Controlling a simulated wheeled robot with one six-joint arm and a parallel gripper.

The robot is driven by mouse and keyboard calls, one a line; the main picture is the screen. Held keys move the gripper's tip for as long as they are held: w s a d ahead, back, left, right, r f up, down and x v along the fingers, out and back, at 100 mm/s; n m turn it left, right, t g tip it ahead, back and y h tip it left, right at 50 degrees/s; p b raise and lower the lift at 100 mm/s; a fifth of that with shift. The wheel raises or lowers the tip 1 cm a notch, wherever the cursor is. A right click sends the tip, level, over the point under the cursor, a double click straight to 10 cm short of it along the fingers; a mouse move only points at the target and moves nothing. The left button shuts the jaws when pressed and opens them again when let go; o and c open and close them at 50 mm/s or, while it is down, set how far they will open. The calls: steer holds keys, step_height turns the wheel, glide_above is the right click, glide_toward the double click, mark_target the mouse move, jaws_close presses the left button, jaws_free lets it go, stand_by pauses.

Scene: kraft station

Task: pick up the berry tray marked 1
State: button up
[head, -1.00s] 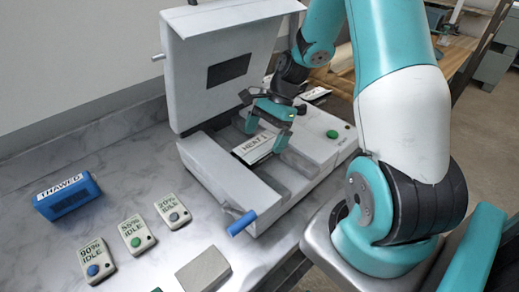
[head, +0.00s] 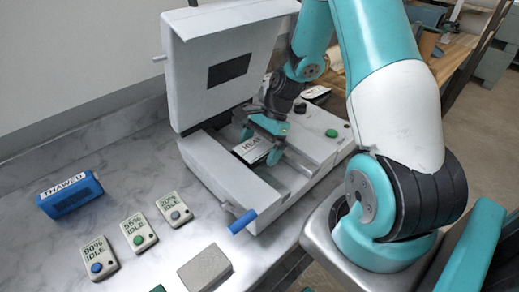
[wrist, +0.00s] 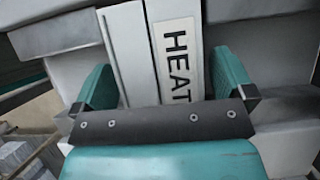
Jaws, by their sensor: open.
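A pale block with a white label reading HEAT (head: 253,149) lies in the channel of an open grey press-like machine (head: 206,168). The label's end is covered by my gripper, and I see no berries. My gripper (head: 262,144) is open over the block. In the wrist view, the fingers (wrist: 162,82) stand on either side of the pale block (wrist: 129,50) and its label (wrist: 178,58). A gap shows beside the left finger; contact at the right finger is unclear.
The machine's raised lid (head: 229,68) stands behind the gripper, and a blue-tipped handle (head: 243,222) sticks out in front. A blue THAWED box (head: 68,195), several small IDLE units (head: 138,232) and a grey block (head: 204,268) sit on the marble counter.

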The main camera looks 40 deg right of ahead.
steer(key=c, duration=1)
steer(key=shift+c, duration=0.2)
